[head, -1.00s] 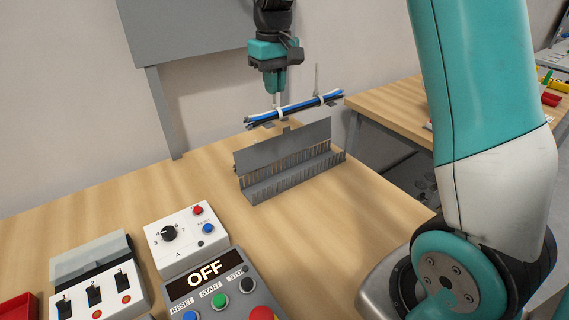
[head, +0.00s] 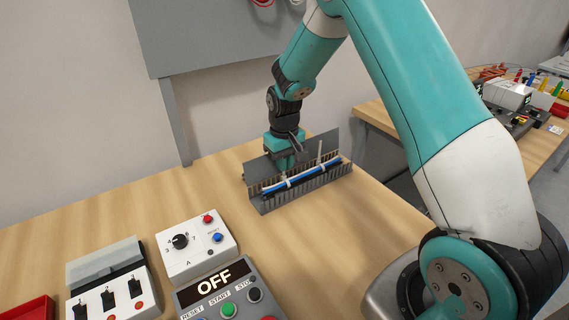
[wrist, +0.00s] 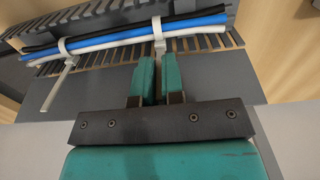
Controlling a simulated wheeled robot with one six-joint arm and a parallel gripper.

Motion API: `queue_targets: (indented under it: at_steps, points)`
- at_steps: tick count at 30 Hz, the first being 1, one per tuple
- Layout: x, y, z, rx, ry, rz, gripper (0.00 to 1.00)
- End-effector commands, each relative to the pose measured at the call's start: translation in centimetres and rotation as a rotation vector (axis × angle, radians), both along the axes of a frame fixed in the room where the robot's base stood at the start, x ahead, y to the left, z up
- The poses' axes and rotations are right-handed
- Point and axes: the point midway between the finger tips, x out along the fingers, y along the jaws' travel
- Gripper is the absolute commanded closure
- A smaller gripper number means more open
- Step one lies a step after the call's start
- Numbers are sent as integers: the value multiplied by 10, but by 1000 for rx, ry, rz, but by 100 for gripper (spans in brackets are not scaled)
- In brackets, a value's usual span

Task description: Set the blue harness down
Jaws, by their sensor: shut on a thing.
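The blue harness (head: 315,174) is a straight bundle of blue, black and white wires with white cable ties. It lies low along the grey slotted duct (head: 308,194), level with its comb teeth; I cannot tell whether it rests on the bottom. In the wrist view the harness (wrist: 195,22) runs across the top, over the duct's teeth (wrist: 195,43). My gripper (head: 285,163) is over the duct's left part, pointing down. In the wrist view its teal fingers (wrist: 158,65) are shut on the upright tail of one tie. A second tie tail hangs free to the left.
A grey plate (head: 322,142) stands behind the duct. A white dial box (head: 197,245), a switch box (head: 110,290) and a control panel reading OFF (head: 215,285) stand at the front left. The wooden table (head: 345,245) is bare in front of the duct.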

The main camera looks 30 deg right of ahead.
Motion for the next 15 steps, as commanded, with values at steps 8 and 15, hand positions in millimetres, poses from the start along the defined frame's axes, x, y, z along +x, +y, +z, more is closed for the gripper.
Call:
queue_targets:
  at_steps: [8,15]
  points:
    - [0,0,-13,0,-2,0,100]
    - [0,0,-16,0,-1,0,75]
